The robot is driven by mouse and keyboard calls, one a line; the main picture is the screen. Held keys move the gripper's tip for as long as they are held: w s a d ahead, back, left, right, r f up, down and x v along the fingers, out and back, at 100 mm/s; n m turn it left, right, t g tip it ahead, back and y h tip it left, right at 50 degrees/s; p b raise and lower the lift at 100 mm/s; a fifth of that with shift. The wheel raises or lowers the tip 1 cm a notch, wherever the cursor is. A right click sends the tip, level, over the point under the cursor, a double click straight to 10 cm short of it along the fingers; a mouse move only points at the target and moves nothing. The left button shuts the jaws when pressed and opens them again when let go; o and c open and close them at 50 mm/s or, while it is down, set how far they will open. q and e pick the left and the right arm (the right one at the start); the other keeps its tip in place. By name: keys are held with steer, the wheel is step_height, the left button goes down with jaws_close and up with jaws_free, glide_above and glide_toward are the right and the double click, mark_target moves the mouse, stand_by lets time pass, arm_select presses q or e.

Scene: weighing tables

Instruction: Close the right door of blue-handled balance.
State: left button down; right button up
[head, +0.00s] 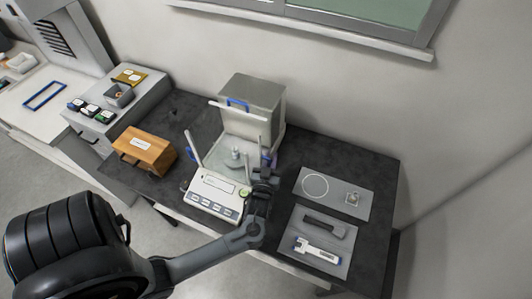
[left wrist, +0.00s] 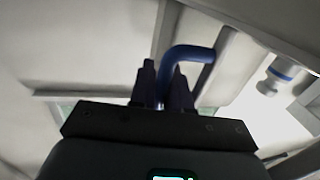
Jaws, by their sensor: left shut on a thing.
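The blue-handled balance (head: 214,187) stands on the dark table, with a white base and a display and buttons at its front. One blue handle shows at its left (head: 189,153), one on top (head: 238,104) and one at its right side (head: 267,158). My left gripper (head: 264,174) is at the balance's right side. In the left wrist view my left gripper (left wrist: 164,75) is shut on the blue right-door handle (left wrist: 190,52). The arm partly hides the right door, and I cannot tell how far it is open. My right gripper is not in view.
A wooden box (head: 146,148) stands left of the balance. A grey mat (head: 340,193) with a ring and a small item, and another mat (head: 325,262) with tools, lie to the right. A wall and window are behind. A small blue-banded vessel (left wrist: 280,75) shows inside.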

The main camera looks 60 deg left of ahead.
arm_select(q)
steer(key=c, duration=1.4)
jaws_free()
steer(key=shift+c, duration=0.2)
steer(key=shift+s+d, duration=0.1)
steer(key=v, duration=1)
steer(key=shift+s+d+b, duration=0.2)
steer(key=shift+b, duration=0.25)
